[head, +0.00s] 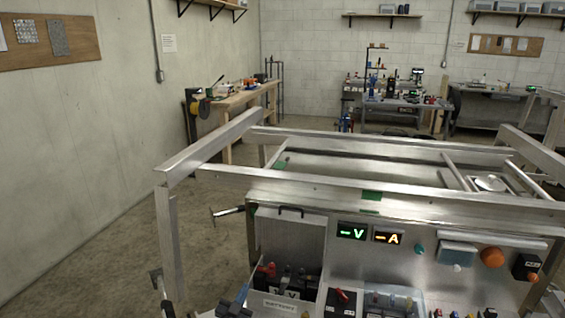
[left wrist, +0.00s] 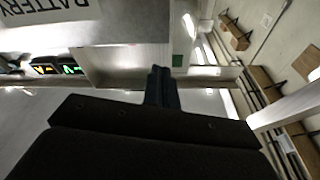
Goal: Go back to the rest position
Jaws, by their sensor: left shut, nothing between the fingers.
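My left gripper (head: 243,292) shows at the bottom of the head view, at the left side of the battery bay of the metal bench (head: 405,204). It is dark, its fingers point away from me, and they are together with nothing between them. In the left wrist view the closed fingers (left wrist: 163,88) stand in the middle, with the upside-down battery label (left wrist: 48,12) at upper left. My right gripper is not in view.
The bay holds dark batteries (head: 290,278) with red clamps. Green and amber displays (head: 352,231), an orange knob (head: 492,257) and a black box (head: 342,303) are to the right. An aluminium post (head: 172,240) stands at left. Open floor (head: 110,255) lies further left.

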